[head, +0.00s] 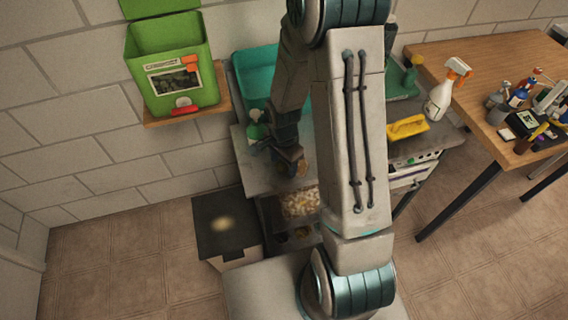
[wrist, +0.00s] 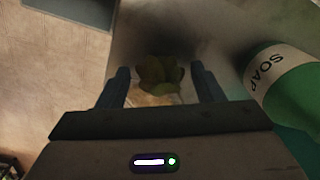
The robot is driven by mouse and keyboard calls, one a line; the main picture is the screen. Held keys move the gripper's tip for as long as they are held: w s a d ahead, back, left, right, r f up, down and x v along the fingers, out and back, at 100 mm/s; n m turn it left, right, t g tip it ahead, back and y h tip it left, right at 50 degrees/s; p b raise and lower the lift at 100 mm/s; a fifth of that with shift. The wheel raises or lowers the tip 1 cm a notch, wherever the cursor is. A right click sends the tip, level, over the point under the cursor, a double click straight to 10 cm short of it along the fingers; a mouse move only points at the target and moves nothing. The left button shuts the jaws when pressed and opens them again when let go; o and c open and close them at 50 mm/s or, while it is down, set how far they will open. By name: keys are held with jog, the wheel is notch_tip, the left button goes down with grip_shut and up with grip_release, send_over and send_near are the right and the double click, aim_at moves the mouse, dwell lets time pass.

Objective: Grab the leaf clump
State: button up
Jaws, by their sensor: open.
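The leaf clump (wrist: 160,75) is a small dark green bunch in the wrist view, on or just above the metal counter (wrist: 190,30). My gripper (wrist: 160,82) is open, with one dark finger to each side of the clump. Whether the fingers touch it cannot be told. In the head view my gripper (head: 290,158) hangs low over the counter, and the leaf clump cannot be made out there.
A green soap bottle (wrist: 290,85) stands close to the right of my gripper; it also shows in the head view (head: 256,128). A teal bin (head: 255,75) is behind. A dark box (head: 225,220) stands on the floor at the front left.

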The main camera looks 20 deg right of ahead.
jog(key=shift+f, duration=0.1)
jog(key=c, duration=1.1)
jog(key=shift+o, duration=0.2)
